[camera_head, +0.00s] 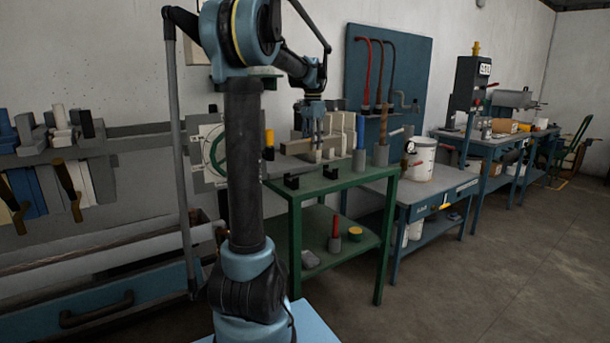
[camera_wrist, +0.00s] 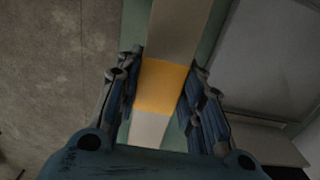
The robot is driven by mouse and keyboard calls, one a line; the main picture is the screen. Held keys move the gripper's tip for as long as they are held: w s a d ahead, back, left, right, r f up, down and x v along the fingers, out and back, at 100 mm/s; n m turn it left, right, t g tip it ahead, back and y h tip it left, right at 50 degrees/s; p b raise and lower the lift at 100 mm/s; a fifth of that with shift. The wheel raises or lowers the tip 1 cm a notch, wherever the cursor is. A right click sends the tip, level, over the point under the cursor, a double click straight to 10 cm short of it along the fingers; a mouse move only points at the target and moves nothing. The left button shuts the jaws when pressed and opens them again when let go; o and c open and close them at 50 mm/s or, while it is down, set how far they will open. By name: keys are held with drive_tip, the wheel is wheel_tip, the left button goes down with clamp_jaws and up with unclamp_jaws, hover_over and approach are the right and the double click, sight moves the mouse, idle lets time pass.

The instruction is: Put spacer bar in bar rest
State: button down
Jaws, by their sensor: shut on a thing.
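The spacer bar (camera_head: 298,146) is a long grey bar, held roughly level above the green table in the head view. In the wrist view the bar (camera_wrist: 175,32) runs up the picture, with a yellow band (camera_wrist: 163,85) between the fingers. My gripper (camera_head: 317,148) is shut on the bar at this band; it also shows in the wrist view (camera_wrist: 161,92). The bar rest is a pair of black notched supports (camera_head: 292,182) and (camera_head: 330,172) near the table's front edge, below the bar. Both supports look empty. The exact height of the bar above them is unclear.
The green table (camera_head: 312,188) also carries a grey holder (camera_head: 381,155) with a wooden handle and a blue-topped cylinder (camera_head: 359,155). Pale blocks (camera_head: 342,125) stand behind the bar. A blue workbench (camera_head: 416,194) with a white bucket (camera_head: 420,158) is to the right.

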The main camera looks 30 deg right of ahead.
drive_tip(key=shift+w+f, duration=0.1)
drive_tip(key=shift+f, duration=4.8)
drive_tip(key=c, duration=1.1)
unclamp_jaws()
drive_tip(key=shift+f, duration=0.1)
wheel_tip(320, 180, up, 12)
drive_tip(key=shift+r, duration=0.1)
